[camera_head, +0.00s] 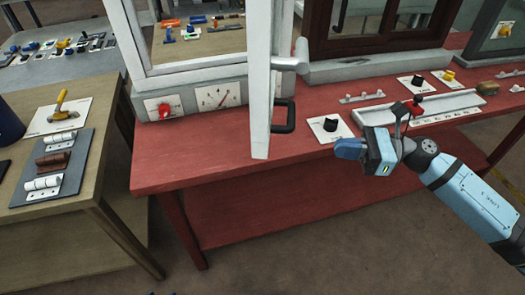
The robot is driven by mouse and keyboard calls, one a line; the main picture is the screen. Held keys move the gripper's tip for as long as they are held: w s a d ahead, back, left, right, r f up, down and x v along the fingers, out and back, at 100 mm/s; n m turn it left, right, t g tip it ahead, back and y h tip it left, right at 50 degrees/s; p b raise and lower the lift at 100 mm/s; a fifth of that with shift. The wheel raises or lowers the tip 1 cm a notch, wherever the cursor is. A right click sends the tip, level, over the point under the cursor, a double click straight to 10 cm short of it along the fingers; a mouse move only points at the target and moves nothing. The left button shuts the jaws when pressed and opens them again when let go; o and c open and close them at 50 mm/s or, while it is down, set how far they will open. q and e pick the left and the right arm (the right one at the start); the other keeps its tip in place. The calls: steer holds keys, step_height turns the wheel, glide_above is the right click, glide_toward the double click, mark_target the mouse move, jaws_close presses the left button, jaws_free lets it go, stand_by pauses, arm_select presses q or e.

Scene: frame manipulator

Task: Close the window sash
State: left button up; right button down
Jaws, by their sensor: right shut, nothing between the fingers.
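The white window sash (260,95) is swung open toward me, seen nearly edge-on, standing out over the front of the red table. It hangs from a white window frame (131,38) on a grey sill. A light lever handle (291,63) sticks out to the right of the sash, and a black pull handle (291,117) shows at its lower right side. My right gripper (345,149) is shut and empty, with blue fingers pointing left, near the table's front edge. It is right of the sash and apart from it. My left gripper is not in view.
The red table (205,157) carries a black knob (330,124) near my right gripper, a light tray (446,107) and small parts. A brown-framed window (375,44) stands behind. A wooden table (88,182) with hinge samples is at left.

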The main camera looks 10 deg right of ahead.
steer(key=p+x, duration=0.3)
steer(key=x, duration=1)
steer(key=shift+a+p, duration=0.3)
steer(key=shift+a, duration=0.05)
steer(key=shift+w, duration=0.1)
